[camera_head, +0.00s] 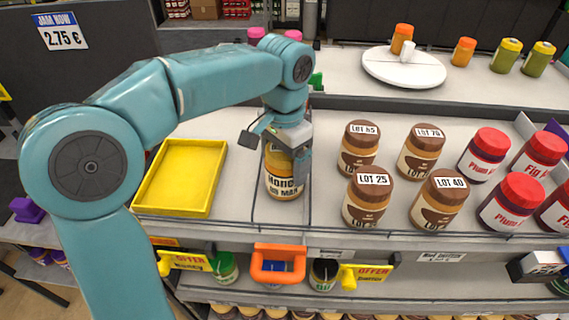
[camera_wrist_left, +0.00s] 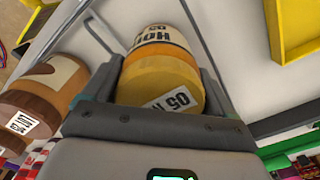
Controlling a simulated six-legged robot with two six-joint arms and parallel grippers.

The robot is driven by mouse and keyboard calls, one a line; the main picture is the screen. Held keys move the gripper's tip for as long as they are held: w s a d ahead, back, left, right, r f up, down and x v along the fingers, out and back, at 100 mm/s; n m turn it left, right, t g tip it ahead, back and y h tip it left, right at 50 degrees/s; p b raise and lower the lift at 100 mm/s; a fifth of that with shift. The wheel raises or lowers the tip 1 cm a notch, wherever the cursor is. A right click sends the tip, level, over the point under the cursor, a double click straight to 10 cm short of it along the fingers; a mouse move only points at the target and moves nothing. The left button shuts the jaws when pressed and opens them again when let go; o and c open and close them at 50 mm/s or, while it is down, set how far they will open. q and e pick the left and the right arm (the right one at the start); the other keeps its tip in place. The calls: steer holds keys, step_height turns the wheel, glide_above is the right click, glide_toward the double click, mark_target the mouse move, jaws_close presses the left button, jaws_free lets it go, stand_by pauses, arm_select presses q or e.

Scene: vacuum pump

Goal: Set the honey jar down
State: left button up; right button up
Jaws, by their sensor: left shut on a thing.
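The honey jar (camera_head: 284,187), with a yellow lid and a honey label, is upright at the front of the shelf (camera_head: 240,190), between the yellow tray and the brown-lidded jars. My left gripper (camera_head: 283,152) reaches down from above and is shut on it. In the left wrist view the jar (camera_wrist_left: 160,72) sits between the two fingers of the gripper (camera_wrist_left: 163,80). The jar's base appears at the shelf surface; I cannot tell whether it touches. The gripper hides part of the lid. My right gripper is not in view.
The yellow tray (camera_head: 147,204) is empty at the left. Several brown-lidded jars (camera_head: 368,198) stand close at the right, with red-lidded jars (camera_head: 485,153) beyond. A white round stand (camera_head: 385,72) is on the upper shelf. A thin front rail (camera_head: 350,230) edges the shelf.

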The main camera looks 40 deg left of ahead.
arm_select(q)
steer(key=shift+f, duration=0.35)
steer(key=shift+s+a, duration=0.1)
steer(key=shift+s, duration=0.05)
steer(key=shift+f, duration=0.15)
steer(key=o, duration=1.2)
